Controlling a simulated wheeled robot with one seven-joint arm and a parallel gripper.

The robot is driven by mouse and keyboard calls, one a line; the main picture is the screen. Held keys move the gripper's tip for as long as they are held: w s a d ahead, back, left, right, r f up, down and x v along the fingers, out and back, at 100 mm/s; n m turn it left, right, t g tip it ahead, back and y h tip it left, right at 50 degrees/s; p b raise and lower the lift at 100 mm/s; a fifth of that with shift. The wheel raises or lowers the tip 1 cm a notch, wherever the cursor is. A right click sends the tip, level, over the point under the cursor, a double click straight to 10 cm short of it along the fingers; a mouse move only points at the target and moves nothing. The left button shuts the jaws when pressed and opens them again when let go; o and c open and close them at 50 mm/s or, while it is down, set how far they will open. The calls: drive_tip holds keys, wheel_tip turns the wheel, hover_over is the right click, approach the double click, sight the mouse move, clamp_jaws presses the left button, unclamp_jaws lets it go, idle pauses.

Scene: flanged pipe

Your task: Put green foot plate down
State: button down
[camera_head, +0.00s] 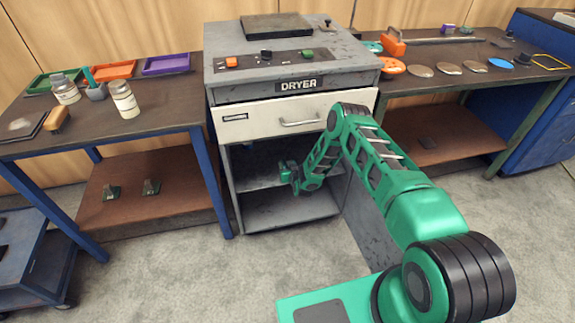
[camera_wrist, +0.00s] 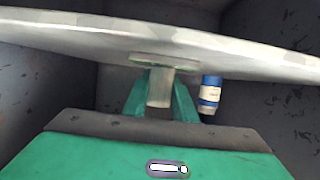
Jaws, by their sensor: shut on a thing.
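My gripper (camera_wrist: 160,95) is shut on the grey stem of the green foot plate (camera_wrist: 163,62). In the wrist view the plate shows as a thin, dull green edge across the top of the stem. In the head view my gripper (camera_head: 290,173) is in the open lower part of the dryer (camera_head: 294,88), around the height of its inner shelf (camera_head: 246,178). The plate cannot be made out clearly there. Whether it touches any surface I cannot tell.
A pale curved edge (camera_wrist: 70,32) crosses the wrist view close above the plate. A blue and white jar (camera_wrist: 209,92) stands beyond my fingers. The dryer's white drawer (camera_head: 262,120) is above my gripper. Two small dark green pieces (camera_head: 151,187) (camera_head: 111,192) stand on the left bench's lower shelf.

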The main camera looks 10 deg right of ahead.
drive_tip(key=c, duration=1.4)
unclamp_jaws()
drive_tip(key=shift+c, duration=0.2)
drive_tip(key=shift+r, duration=0.1)
drive_tip(key=v, duration=1.2)
